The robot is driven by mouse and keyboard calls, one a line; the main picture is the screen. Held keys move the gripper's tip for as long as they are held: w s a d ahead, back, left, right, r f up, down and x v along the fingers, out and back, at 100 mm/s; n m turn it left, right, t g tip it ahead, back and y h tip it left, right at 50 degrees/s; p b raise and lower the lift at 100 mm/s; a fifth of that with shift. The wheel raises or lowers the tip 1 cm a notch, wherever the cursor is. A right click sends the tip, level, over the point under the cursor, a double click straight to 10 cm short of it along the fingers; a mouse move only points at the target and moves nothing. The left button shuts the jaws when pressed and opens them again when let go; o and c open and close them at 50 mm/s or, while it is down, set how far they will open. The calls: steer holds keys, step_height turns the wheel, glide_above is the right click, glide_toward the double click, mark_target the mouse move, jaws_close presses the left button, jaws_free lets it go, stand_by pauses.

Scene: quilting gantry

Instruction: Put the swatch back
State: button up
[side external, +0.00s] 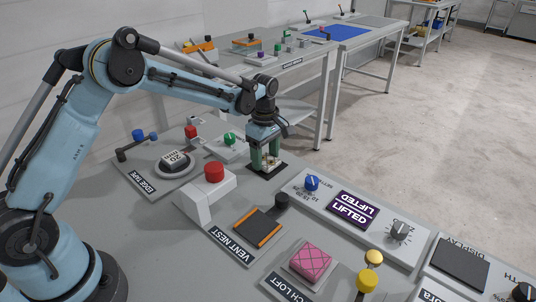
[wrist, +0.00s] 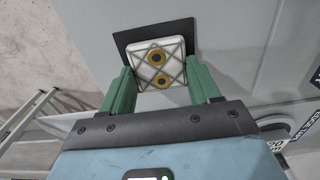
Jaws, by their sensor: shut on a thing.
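My gripper (side external: 266,163) points down over the bench, at the back of the panels. Its green fingers, also seen in the wrist view (wrist: 162,88), are shut on a pale quilted swatch (wrist: 174,55) with crossed lines and two brass-ringed dark holes. A dark square pad (wrist: 124,38) lies under the swatch; I cannot tell whether they touch. In the side view the fingers mostly hide the swatch. The vent nest (side external: 258,228), a dark square with orange side edges, is empty at the front.
A pink quilted block (side external: 310,262) sits at the front. Bare bench lies left of the housing.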

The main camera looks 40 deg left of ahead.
steer(key=shift+f, duration=0.2)
steer(key=o, duration=1.1)
steer(key=shift+r, duration=0.15)
